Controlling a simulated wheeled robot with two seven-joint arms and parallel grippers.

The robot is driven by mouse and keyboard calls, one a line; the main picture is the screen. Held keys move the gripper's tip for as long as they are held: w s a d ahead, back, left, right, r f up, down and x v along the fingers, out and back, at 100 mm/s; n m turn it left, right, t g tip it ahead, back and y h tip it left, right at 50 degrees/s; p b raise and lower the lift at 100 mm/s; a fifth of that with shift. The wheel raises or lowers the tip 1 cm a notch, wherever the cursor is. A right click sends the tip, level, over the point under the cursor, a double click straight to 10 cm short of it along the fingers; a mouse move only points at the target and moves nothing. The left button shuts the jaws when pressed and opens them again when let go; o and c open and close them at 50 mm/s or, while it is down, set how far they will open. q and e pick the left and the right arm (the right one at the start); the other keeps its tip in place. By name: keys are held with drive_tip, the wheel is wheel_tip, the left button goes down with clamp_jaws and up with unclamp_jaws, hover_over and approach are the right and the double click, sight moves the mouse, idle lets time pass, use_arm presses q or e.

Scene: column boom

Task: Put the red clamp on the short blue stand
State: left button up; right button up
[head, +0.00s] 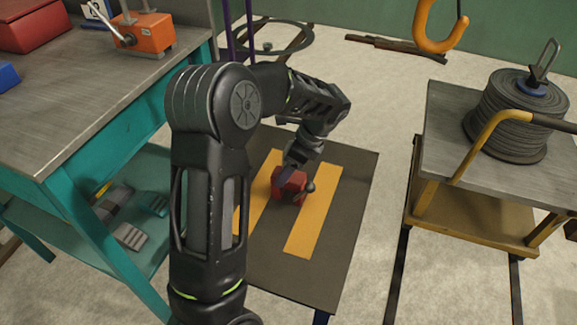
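The red clamp (289,184) is a small red block with a dark round knob on its right side. It is over the dark top with two yellow stripes of the short blue stand (352,190); a bit of blue leg shows at the bottom. My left gripper (296,164) points down at the clamp from above and meets its upper part. Its fingertips are too small and dark to show whether they are closed on it. I cannot tell whether the clamp rests on the top or hangs just above it. My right gripper is not in view.
A teal workbench (105,95) with an orange tool (143,34) stands at the left. A cart (440,125) with a cable reel (510,105) stands at the right. An orange hook (437,30) hangs at the top.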

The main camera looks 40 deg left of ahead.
use_arm(q)
drive_tip(key=p+v, duration=0.3)
drive_tip(key=v, duration=0.9)
drive_tip(key=shift+r, duration=0.2)
drive_tip(key=shift+f, duration=0.1)
idle(0.3)
